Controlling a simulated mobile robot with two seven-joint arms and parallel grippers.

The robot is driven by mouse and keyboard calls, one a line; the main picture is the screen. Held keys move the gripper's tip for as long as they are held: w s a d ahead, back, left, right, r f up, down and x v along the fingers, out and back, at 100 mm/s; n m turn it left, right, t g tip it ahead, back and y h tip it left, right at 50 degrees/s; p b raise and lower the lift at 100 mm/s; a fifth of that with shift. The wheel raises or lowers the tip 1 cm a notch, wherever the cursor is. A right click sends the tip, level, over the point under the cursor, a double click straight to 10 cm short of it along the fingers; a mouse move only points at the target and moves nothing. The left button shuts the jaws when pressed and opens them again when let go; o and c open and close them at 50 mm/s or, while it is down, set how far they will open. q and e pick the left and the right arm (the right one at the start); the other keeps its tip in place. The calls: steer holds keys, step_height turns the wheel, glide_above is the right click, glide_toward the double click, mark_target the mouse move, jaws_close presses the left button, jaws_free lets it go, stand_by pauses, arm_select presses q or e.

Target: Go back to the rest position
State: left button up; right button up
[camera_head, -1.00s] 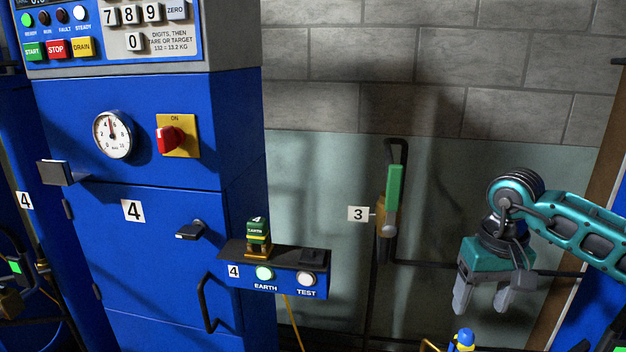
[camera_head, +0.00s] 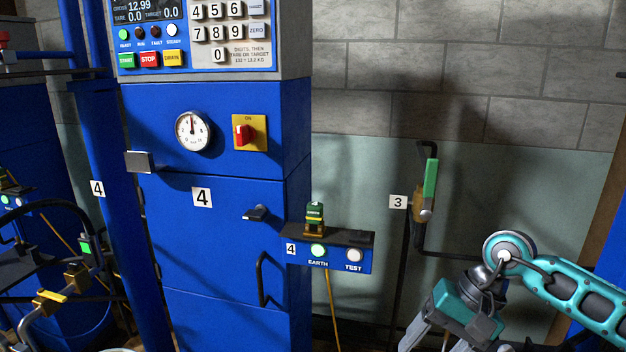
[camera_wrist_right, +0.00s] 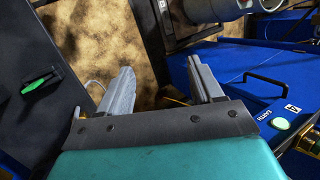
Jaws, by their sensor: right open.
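My right gripper (camera_head: 430,340) hangs at the lower right of the head view, tilted, on my teal right arm. Its fingertips are cut off by the bottom edge there. In the right wrist view its two grey fingers (camera_wrist_right: 160,75) stand apart with nothing between them, so it is open and empty. It is to the right of the blue cabinet (camera_head: 225,240) and apart from it. My left gripper is not in view.
The cabinet's shelf carries a green-and-brass earth clamp (camera_head: 315,220) beside the EARTH lamp (camera_head: 318,250) and TEST button (camera_head: 354,255). A green-handled lever (camera_head: 430,180) is on the wall by label 3. Hoses and brass fittings (camera_head: 50,300) crowd the lower left.

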steer(key=s+a+r+m+t+y+p, duration=0.1)
steer(key=s+a+r+m+t+y, duration=0.15)
steer(key=a+m+y, duration=0.55)
steer(key=s+a+r+m+t+y+p, duration=0.15)
steer(key=a+r+m+y, duration=0.3)
steer(key=a+m, duration=0.45)
steer(key=d+f+m+t+h, duration=0.3)
steer(key=d+m+t+h, duration=0.1)
steer(key=m, duration=0.8)
steer(key=d+f+m+t+h+p, duration=0.1)
steer(key=d+f+m+t+h, duration=0.25)
steer(key=m, duration=0.85)
steer(key=d+f+m+t+h, duration=0.3)
steer(key=f+m+t, duration=0.15)
steer(key=m, duration=0.65)
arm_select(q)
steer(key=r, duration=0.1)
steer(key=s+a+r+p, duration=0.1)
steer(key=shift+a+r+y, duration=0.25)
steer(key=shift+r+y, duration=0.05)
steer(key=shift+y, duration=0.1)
arm_select(e)
steer(key=s+d+f+m+g+h, duration=0.4)
steer(key=s+f+m, duration=0.6)
steer(key=m, duration=0.3)
steer(key=shift+s+d+f+m+g+h, duration=0.25)
steer(key=shift+d+f+m+g+h, duration=0.15)
steer(key=shift+d+f+h, duration=0.45)
steer(key=shift+d, duration=0.15)
